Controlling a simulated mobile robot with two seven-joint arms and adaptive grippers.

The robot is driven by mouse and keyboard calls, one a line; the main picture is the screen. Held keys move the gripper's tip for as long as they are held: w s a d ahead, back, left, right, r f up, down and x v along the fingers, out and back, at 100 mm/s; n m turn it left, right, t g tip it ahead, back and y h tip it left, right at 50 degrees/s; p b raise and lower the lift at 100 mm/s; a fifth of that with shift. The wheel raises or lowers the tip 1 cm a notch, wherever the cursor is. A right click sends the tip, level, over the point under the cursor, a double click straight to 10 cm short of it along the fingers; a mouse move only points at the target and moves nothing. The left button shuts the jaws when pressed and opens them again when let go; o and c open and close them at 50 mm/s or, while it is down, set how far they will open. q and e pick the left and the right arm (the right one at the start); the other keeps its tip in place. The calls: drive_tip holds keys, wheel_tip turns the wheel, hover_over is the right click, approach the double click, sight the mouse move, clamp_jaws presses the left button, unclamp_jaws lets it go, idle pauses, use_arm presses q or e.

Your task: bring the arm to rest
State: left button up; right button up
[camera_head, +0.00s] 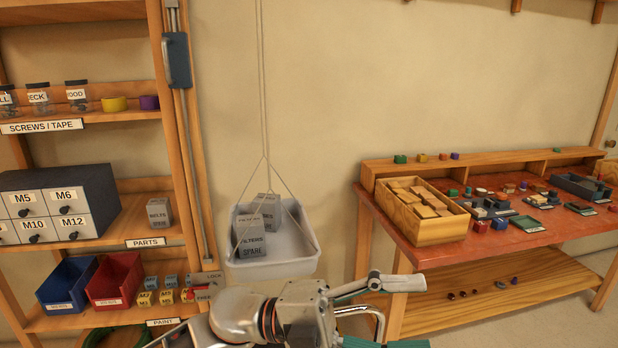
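A silver arm of mine with a dark and orange joint ring enters at the bottom middle and points right. At its end are metal rods, a rounded metal piece and a teal part cut by the bottom edge; I take this end to be my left gripper (385,308). I cannot tell whether it is open or shut, and I see nothing clearly held. It lies in front of the hanging white tray (300,262), below and to its right in the picture. My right gripper is not in view.
The tray hangs on cords and holds grey boxes (250,240) marked FILTERS and SPARE. Shelves (120,325) with drawers and red and blue bins stand left. A red-topped bench (420,262) with a wooden crate (405,224) and small parts stands right. Bare wall lies between.

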use_arm(q)
drive_tip(key=w+a+f+n+t, duration=0.5)
drive_tip(key=w+a+n+t, duration=0.3)
drive_tip(key=n+t, duration=0.6)
drive_tip(key=w+a+f+n+t+y, duration=0.4)
drive_tip(key=a+f+n+t+y, duration=0.35)
drive_tip(key=f+n, duration=0.35)
drive_tip(key=s+a+f+n+g+y, duration=0.2)
drive_tip(key=s+a+f, duration=0.3)
drive_tip(key=f, duration=0.5)
drive_tip(key=s+a+f+n+g+y, duration=0.2)
drive_tip(key=s+a+f+y, duration=0.2)
drive_tip(key=f, duration=0.6)
drive_tip(key=s+a+f+n+g+y, duration=0.2)
drive_tip(key=s+a+f+n+y, duration=0.1)
drive_tip(key=s+a+f, duration=0.4)
wheel_tip(320, 180, down, 4)
drive_tip(key=shift+s+a+r+g+y, duration=0.2)
drive_tip(key=shift+s+a+g+y, duration=0.2)
drive_tip(key=shift+a, duration=0.4)
